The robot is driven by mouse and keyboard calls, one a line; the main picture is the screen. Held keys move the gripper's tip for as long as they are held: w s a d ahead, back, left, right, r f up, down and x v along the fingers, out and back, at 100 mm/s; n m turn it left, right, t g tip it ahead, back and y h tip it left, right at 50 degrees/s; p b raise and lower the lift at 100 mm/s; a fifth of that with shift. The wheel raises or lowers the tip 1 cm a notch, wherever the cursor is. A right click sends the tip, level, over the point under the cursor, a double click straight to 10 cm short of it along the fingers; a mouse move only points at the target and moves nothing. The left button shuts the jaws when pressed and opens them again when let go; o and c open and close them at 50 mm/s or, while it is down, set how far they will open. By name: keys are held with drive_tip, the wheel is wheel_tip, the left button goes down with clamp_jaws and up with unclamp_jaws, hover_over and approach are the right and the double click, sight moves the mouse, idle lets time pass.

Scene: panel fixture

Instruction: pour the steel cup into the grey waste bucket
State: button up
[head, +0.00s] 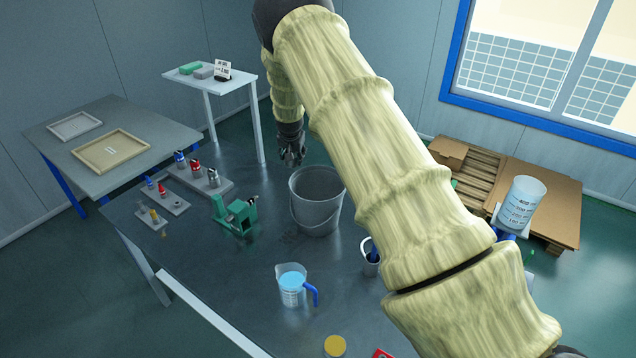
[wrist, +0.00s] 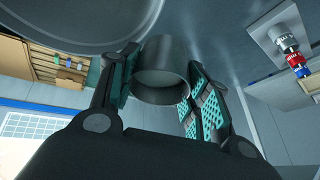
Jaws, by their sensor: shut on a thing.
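The grey waste bucket (head: 317,215) stands upright on the dark table, its handle hanging on the near side. My gripper (head: 291,148) hangs above the table beyond the bucket's far left rim in the head view. In the wrist view my gripper (wrist: 160,78) is shut on the steel cup (wrist: 160,92), with a teal-padded finger on each side. The cup's round mouth faces the wrist camera; what is inside is unclear. The bucket also shows large at the upper left of the wrist view (wrist: 75,18). The cup cannot be made out in the head view.
A jug of blue liquid (head: 292,287) stands near the front. A green clamp-like device (head: 236,214) and racks of small items (head: 197,178) stand left of the bucket. A white blue-handled container (head: 370,262) is partly hidden by my arm. A clear beaker (head: 521,205) stands at right.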

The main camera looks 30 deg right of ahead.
drive_tip(key=shift+s+d+r+t, duration=0.15)
drive_tip(key=shift+s+d+t, duration=0.25)
drive_tip(key=shift+s+t, duration=0.4)
drive_tip(key=shift+r+y, duration=0.1)
drive_tip(key=shift+y, duration=0.2)
drive_tip(key=shift+s+f+m+t, duration=0.25)
drive_tip(key=shift+s+m+t, duration=0.1)
drive_tip(key=shift+t, duration=0.15)
drive_tip(key=shift+s+d+f, duration=0.1)
drive_tip(key=shift+f, duration=0.15)
drive_tip(key=shift+s+d+f+t+y+b, duration=0.15)
drive_tip(key=shift+s+f+t+b, duration=0.2)
drive_tip(key=shift+s+t+b, duration=0.45)
drive_tip(key=shift+s+d+f+t+y+b, duration=0.15)
drive_tip(key=shift+s+f+t+b, duration=0.2)
drive_tip(key=shift+b, duration=0.85)
drive_tip(key=shift+s+d+r+m+t+b, duration=0.15)
drive_tip(key=shift+s+r+m+t+b, duration=0.15)
drive_tip(key=shift+t+b, duration=0.8)
drive_tip(key=shift+f+m+t+y+b, duration=0.3)
drive_tip(key=shift+f+t+b, duration=0.3)
drive_tip(key=shift+b, duration=1.5)
drive_tip(key=shift+s+r+t+b, duration=0.2)
drive_tip(key=shift+t+b, duration=0.55)
drive_tip(key=shift+b, duration=0.65)
drive_tip(key=shift+r+m+b, duration=0.25)
drive_tip(key=shift+b, duration=0.05)
